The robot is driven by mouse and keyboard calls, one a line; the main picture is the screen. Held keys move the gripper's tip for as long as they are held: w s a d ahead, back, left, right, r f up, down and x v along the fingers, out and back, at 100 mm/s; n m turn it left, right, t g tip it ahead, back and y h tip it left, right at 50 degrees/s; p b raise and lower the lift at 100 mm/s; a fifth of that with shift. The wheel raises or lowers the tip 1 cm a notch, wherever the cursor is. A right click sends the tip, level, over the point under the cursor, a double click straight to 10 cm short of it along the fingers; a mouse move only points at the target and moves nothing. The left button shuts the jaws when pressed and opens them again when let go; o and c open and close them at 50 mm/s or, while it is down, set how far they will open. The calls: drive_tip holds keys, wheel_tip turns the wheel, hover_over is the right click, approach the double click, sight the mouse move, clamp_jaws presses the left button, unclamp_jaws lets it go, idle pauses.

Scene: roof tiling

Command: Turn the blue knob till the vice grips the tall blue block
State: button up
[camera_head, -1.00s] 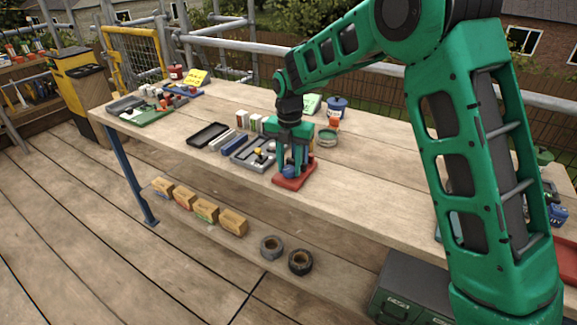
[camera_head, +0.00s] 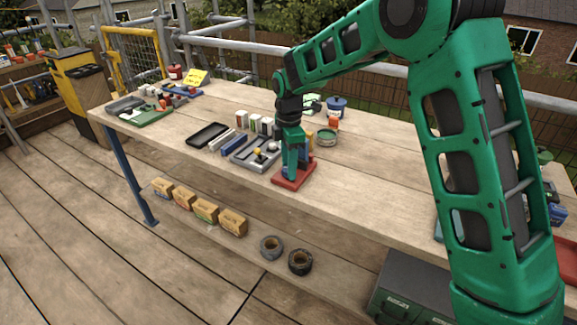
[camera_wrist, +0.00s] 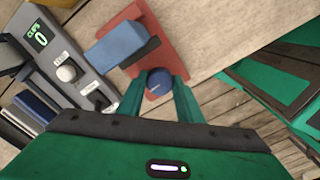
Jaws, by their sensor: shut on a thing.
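The vice has a red base (camera_head: 290,184) on the bench, and the base also shows in the wrist view (camera_wrist: 172,50). The tall blue block (camera_wrist: 116,43) stands over the vice in the wrist view, with a dark jaw along its lower right side. I cannot tell whether the jaw presses on it. The round blue knob (camera_wrist: 159,83) sits at the near end of the vice. My gripper (camera_wrist: 159,88) is shut on the knob, one green finger on each side. In the head view my gripper (camera_head: 291,172) points down over the vice and mostly hides the knob and block.
A grey unit (camera_wrist: 75,75) with a green display and a pale knob stands close left of the vice in the wrist view. A black tray (camera_head: 208,134) lies farther left. A green-banded tin (camera_head: 327,138) stands behind.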

drive_tip(key=shift+w+a+r+m, duration=0.15)
drive_tip(key=shift+a+m, duration=0.15)
drive_tip(key=shift+m, duration=0.3)
drive_tip(key=o, duration=1)
drive_tip(key=shift+o, duration=0.2)
drive_tip(key=shift+d, duration=0.1)
wheel_tip(320, 180, up, 11)
drive_tip(key=shift+f, duration=0.2)
